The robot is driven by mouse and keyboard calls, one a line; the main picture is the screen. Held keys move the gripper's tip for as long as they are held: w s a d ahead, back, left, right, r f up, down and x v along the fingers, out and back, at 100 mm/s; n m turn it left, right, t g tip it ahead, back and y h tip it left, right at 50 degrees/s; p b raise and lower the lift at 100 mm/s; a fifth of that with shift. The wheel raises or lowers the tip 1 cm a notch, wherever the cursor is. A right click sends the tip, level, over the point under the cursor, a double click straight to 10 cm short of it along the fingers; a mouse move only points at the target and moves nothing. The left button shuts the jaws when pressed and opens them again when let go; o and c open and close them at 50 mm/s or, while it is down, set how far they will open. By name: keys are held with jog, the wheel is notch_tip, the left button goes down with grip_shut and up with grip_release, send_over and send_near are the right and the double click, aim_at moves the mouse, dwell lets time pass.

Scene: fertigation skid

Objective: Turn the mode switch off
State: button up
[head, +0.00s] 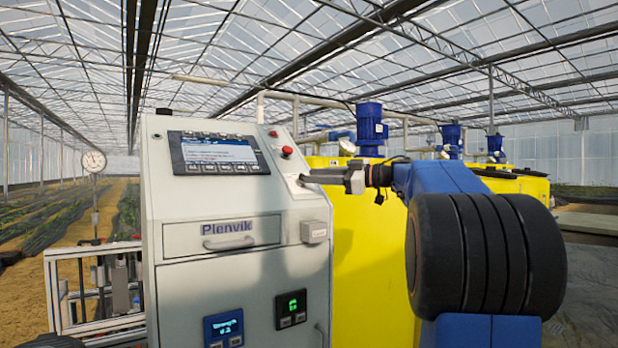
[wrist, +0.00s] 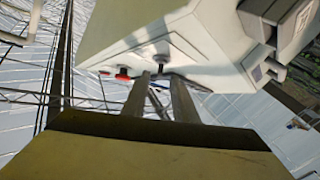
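The mode switch (wrist: 160,58) appears to be the small dark knob on a light plate on the cabinet's sloping panel. My gripper (wrist: 160,80) has its two fingers apart, with a gap between them, and nothing is seen held. In the wrist view the knob lies just beyond the fingertips, roughly in line with the gap; I cannot tell whether they touch. In the head view my gripper (head: 305,178) reaches from the right to the panel's right edge, and the switch there is too small and covered to make out clearly.
A red button (head: 287,152) sits on the panel above the switch; it also shows in the wrist view (wrist: 123,73). The grey cabinet (head: 180,275) carries a display (head: 218,153), a drawer handle (head: 229,243) and small controllers. A yellow tank (head: 370,265) stands right behind it.

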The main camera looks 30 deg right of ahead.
jog(key=shift+x, duration=1.45)
grip_shut()
jog(key=shift+d+n+g+y, duration=0.1)
jog(key=shift+n+g+y, duration=0.2)
jog(key=shift+n+g, duration=0.25)
grip_release()
